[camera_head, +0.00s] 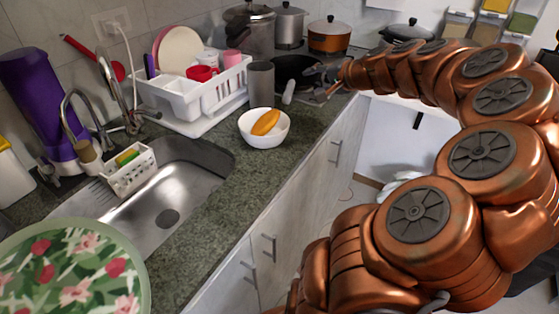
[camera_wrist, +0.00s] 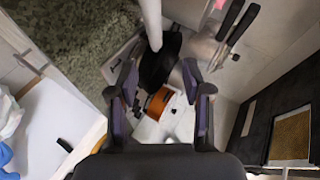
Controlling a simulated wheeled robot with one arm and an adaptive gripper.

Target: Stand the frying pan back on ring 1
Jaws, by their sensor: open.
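The frying pan (camera_head: 294,70) is dark and sits on the counter beside a grey cup, with its pale handle (camera_head: 288,91) toward the front. My gripper (camera_head: 314,85) is at the pan's right side, close to the handle. In the wrist view a black shape that looks like the pan (camera_wrist: 160,66) shows between the spread fingers of my gripper (camera_wrist: 160,76), and the pale handle (camera_wrist: 151,24) rises to the top. The fingers are open; I cannot tell whether they touch the pan. I cannot make out ring 1; my arm covers part of that side.
A white bowl (camera_head: 275,138) with a yellow-orange item stands on the counter in front of the pan. A dish rack (camera_head: 190,95) is to the left, with a sink (camera_head: 178,190) nearer. An orange pot (camera_head: 329,38) and steel pots stand behind. A dark lidded pan (camera_head: 406,31) is at the back right.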

